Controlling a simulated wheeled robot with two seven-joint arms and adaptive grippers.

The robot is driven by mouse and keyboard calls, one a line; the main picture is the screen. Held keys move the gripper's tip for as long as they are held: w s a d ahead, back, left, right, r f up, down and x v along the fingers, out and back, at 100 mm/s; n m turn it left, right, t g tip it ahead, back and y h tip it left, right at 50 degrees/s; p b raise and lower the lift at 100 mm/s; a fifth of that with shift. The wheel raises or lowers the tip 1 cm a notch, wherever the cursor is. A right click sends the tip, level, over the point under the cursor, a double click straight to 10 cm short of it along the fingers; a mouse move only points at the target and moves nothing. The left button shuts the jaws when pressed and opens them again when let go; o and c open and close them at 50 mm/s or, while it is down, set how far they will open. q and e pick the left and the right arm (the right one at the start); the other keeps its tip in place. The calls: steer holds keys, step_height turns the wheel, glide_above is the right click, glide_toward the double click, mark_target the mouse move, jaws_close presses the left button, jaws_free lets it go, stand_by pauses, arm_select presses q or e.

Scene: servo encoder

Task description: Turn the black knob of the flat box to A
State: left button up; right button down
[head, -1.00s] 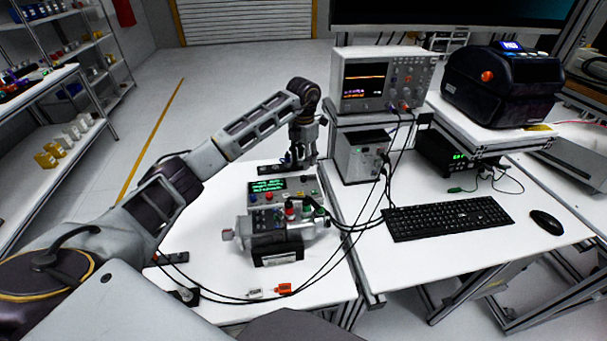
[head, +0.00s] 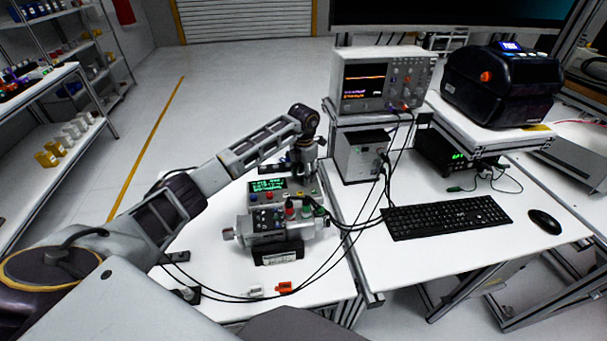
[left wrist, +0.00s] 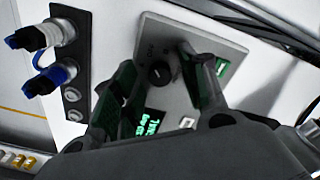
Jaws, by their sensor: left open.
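The flat box (head: 262,187) lies on the white table with its green-lit display at the left; its grey top panel shows in the left wrist view (left wrist: 158,32). The black knob (left wrist: 159,74) sits on that panel with small markings around it, too blurred to read. My left gripper (head: 306,172) points down over the box's right end and hides the knob in the head view. In the left wrist view my left gripper (left wrist: 160,66) is open, one finger on each side of the knob. I cannot tell whether the fingers touch it. My right gripper is not in view.
A dark strip with blue and white plugs (left wrist: 50,80) lies beside the box. A grey motor unit (head: 262,224) with cables stands in front of it. An instrument box (head: 362,155) and an oscilloscope (head: 382,80) stand to the right. The table's left front is mostly clear.

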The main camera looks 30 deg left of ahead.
arm_select(q)
steer(key=c, duration=0.6)
jaws_close()
steer(key=shift+n, duration=0.6)
steer(key=n+p, duration=0.1)
steer(key=n, duration=0.4)
steer(key=shift+n, duration=1.2)
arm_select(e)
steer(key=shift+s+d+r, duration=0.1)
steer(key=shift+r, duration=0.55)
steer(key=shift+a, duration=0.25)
